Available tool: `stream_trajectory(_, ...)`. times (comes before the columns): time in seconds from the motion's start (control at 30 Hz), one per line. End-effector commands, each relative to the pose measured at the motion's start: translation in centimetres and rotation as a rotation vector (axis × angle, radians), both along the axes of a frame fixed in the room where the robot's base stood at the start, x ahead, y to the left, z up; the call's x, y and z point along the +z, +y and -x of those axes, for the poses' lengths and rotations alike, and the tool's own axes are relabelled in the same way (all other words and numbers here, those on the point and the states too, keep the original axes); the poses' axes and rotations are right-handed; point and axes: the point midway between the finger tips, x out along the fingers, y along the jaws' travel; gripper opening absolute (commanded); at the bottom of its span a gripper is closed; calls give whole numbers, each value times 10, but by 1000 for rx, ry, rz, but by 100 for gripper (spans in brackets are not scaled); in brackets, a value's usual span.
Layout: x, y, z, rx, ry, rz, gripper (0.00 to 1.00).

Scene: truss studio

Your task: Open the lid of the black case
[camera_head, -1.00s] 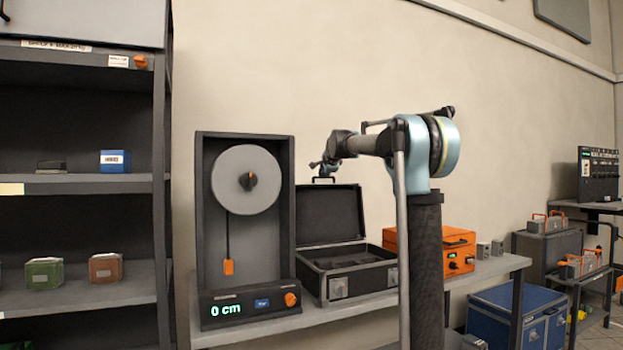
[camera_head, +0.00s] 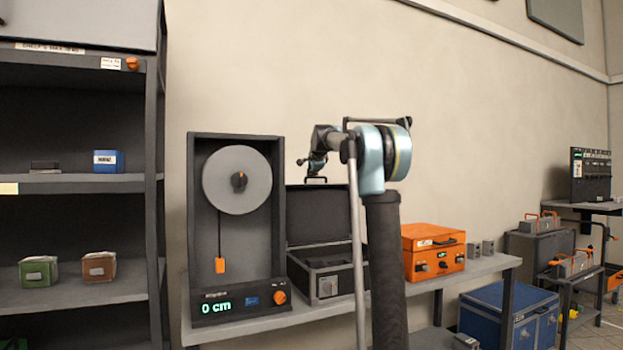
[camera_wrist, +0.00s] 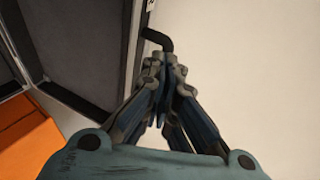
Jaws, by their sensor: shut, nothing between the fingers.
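The black case (camera_head: 330,285) stands on the bench, and its lid (camera_head: 318,216) is raised, standing roughly upright at the back. The inside of the case is partly visible; my arm hides its right part. A dark handle (camera_head: 316,180) sits on the lid's top edge. My gripper (camera_head: 301,161) is just above the lid's top edge, near the handle. In the wrist view my gripper (camera_wrist: 165,62) is shut and empty, its tips close to a dark bent handle piece (camera_wrist: 155,40); I cannot tell if they touch. The lid (camera_wrist: 85,50) fills the left there.
A pulley stand (camera_head: 240,230) showing 0 cm is close on the case's left. An orange case (camera_head: 433,250) stands to the right on the bench (camera_head: 480,266). A dark shelf (camera_head: 80,185) is at far left.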

Motion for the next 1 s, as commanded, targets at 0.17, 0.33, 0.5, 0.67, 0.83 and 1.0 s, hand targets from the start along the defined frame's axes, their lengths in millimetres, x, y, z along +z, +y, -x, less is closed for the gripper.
stream_trajectory(0.17,15,-6,17,-4,1,0,0)
stream_trajectory(0.33,32,-8,44,-2,2,0,0)
stream_trajectory(0.5,49,-13,71,-5,2,0,0)
stream_trajectory(0.67,61,-16,90,-7,1,1,0)
stream_trajectory(0.83,68,-17,100,-7,1,1,0)
stream_trajectory(1.0,68,-17,103,-6,2,2,0)
